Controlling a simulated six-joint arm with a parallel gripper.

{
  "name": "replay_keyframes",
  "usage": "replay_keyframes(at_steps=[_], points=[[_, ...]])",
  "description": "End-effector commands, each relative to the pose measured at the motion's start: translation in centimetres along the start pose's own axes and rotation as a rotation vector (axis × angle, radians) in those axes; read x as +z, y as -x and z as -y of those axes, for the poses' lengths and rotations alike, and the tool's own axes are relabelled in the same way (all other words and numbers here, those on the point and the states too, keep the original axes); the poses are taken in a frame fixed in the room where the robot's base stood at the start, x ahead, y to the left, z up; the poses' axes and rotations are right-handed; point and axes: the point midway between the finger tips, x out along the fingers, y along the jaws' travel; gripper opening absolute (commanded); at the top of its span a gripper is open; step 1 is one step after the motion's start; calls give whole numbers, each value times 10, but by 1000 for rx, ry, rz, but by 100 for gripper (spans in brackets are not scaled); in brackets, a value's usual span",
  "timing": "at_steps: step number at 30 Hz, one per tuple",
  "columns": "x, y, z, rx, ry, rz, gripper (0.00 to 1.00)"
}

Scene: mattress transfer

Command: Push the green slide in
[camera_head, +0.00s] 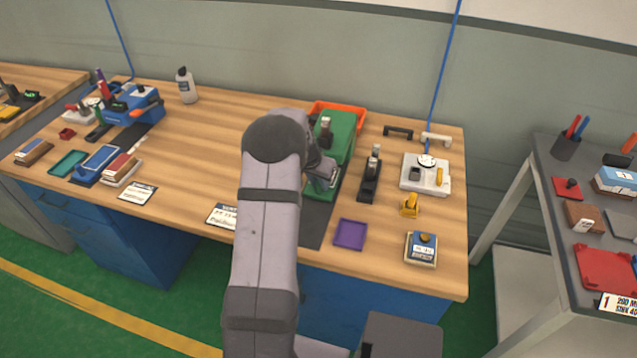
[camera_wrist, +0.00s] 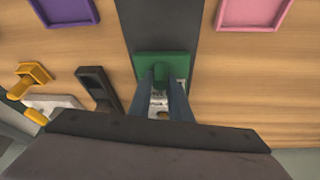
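The green machine (camera_head: 340,130) stands on a dark strip at the middle of the bench. A low green part, likely the slide, shows at its near end (camera_head: 327,194) and in the wrist view as a flat green block (camera_wrist: 160,66) on the strip. My gripper (camera_head: 325,188) is low at this near end, partly hidden by my arm. In the wrist view my two fingers (camera_wrist: 161,80) point at the green block, with a gap between them. A pale, marked surface shows in the gap. Whether the fingertips touch the green part cannot be told.
A purple tray (camera_head: 350,234) lies in front right of the machine. A black device (camera_head: 370,180) and a yellow piece (camera_head: 410,206) stand to the right. A pink tray (camera_wrist: 255,12) shows in the wrist view. An orange bin (camera_head: 345,107) is behind the machine.

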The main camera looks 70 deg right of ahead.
Motion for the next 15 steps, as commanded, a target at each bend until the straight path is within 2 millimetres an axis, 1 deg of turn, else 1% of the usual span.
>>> replay_keyframes(at_steps=[1, 2, 11, 15], points=[[-6, 2, 1, -7, -1, -16, 29], [-6, 2, 1, -7, -1, -15, 36], [-3, 1, 1, -4, -1, -8, 36], [-3, 6, 1, -3, -1, -8, 36]])
